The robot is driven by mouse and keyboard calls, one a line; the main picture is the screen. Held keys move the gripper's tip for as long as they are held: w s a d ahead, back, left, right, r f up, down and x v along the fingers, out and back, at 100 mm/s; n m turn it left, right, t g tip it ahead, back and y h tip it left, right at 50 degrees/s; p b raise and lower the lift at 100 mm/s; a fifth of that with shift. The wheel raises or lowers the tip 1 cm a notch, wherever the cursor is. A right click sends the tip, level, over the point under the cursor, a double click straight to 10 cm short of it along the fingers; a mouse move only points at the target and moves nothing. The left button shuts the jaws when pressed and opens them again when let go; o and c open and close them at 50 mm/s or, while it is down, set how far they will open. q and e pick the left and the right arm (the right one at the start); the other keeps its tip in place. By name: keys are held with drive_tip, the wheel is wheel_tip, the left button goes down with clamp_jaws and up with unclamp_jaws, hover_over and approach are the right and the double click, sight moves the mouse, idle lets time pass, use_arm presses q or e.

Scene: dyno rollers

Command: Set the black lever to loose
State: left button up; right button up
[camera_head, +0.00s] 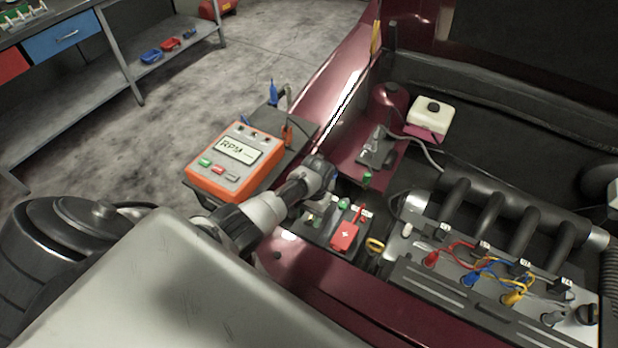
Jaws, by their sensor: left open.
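My left gripper (322,178) reaches in from the left on a silver and black arm. It is above the near edge of the engine bay, just over the battery area. Its fingertips are small and dark here, and I see nothing held in them. Below it is a dark battery (317,228) with a red terminal cover (344,236) and a green cap. A dark bracket (374,156) with a small upright piece sits on the inner fender beyond the gripper. I cannot tell for sure which part is the black lever; the gripper may hide it. My right gripper is not in view.
An orange RPM meter (236,163) stands left of the arm. A white reservoir (430,117) is farther back. The engine (440,283) with red, blue and yellow leads fills the right. A workbench (100,45) stands at the back left, with open floor before it.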

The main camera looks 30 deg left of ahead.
use_arm(q)
drive_tip(key=v, duration=0.9)
drive_tip(key=shift+r, duration=0.25)
